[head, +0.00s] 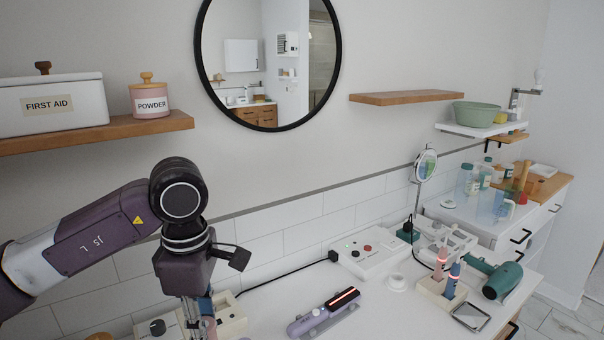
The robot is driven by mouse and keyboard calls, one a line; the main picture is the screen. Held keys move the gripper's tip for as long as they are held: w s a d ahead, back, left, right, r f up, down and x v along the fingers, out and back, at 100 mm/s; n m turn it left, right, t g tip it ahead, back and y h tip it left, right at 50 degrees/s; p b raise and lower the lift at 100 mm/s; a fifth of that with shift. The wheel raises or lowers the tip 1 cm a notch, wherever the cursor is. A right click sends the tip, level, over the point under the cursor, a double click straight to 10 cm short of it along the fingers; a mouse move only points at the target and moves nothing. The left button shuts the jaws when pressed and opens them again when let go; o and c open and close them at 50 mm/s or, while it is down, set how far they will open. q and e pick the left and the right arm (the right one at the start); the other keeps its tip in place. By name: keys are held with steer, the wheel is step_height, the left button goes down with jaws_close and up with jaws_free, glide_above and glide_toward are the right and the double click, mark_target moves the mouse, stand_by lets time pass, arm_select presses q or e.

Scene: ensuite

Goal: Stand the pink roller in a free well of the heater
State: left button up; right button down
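My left gripper (196,318) points straight down at the lower left. Its fingers are cut off by the bottom edge and overlap what lies behind, so I cannot tell whether they hold anything. A pale box with a dark dial (157,327), which looks like the heater, stands behind and around the gripper. Its right part (230,316) shows beside the fingers. A small pinkish piece (208,327) shows at the fingers; it may be the pink roller, but it is mostly hidden. The wells cannot be made out. My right gripper is not in view.
A lilac hair straightener (322,316) lies on the counter. Behind it is a white box with buttons (369,254). To the right are a toothbrush stand (441,294), a teal hairdryer (498,278) and a round mirror (425,165). A wooden shelf (130,130) is above my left arm.

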arm_select(q)
steer(key=s+a+f+m, duration=0.2)
steer(key=s+f+m, duration=0.2)
steer(key=m, duration=1.4)
steer(key=s, duration=0.3)
steer(key=shift+s+a, duration=0.25)
steer(key=shift+f, duration=0.1)
